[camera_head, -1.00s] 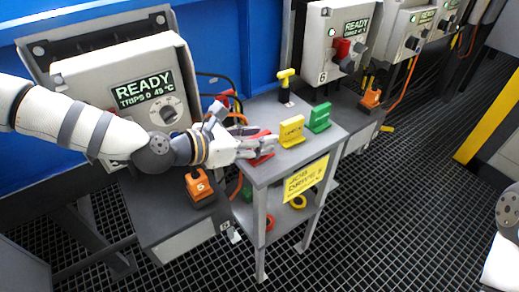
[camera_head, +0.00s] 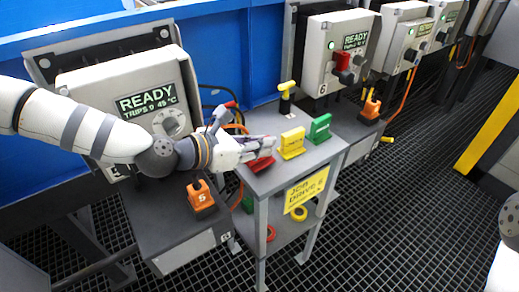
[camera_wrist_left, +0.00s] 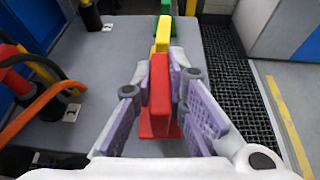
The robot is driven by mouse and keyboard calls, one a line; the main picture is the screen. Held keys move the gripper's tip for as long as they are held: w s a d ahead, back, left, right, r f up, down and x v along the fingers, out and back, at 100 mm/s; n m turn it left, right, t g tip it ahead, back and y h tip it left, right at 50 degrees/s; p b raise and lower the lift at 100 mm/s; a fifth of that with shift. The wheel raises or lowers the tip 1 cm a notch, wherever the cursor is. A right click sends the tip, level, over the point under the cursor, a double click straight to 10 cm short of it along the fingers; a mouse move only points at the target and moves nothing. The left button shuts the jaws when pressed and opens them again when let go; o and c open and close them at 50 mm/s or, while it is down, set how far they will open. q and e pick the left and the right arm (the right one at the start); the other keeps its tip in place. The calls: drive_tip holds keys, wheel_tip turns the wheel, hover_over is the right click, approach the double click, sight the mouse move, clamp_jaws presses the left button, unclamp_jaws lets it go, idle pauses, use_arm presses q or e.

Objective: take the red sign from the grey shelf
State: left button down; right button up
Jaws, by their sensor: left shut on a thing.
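The red sign (camera_head: 261,164) stands at the near left part of the grey shelf's top (camera_head: 285,176). My left gripper (camera_head: 268,147) reaches in from the left and is shut on the red sign. In the left wrist view the red sign (camera_wrist_left: 159,92) is upright between the two purple-padded fingers, its base at the shelf top. I cannot tell any gap under it. My right gripper is out of view; only part of my right arm shows at the right edge of the head view.
A yellow sign (camera_head: 292,143) and a green sign (camera_head: 320,128) stand beyond the red one. A yellow-handled post (camera_head: 286,97) is at the back. Control boxes line the blue wall. Orange locks (camera_head: 200,195) sit on the adjoining ledges. Coloured rings lie on the lower shelf.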

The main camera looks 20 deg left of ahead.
use_arm(q)
drive_tip(key=s+a+r+p, duration=0.25)
drive_tip(key=s+r, duration=0.25)
drive_tip(key=r, duration=0.4)
drive_tip(key=s+a+r+p, duration=0.1)
drive_tip(key=s+a+r, duration=0.1)
drive_tip(key=s, duration=0.6)
drive_tip(key=shift+a, duration=0.2)
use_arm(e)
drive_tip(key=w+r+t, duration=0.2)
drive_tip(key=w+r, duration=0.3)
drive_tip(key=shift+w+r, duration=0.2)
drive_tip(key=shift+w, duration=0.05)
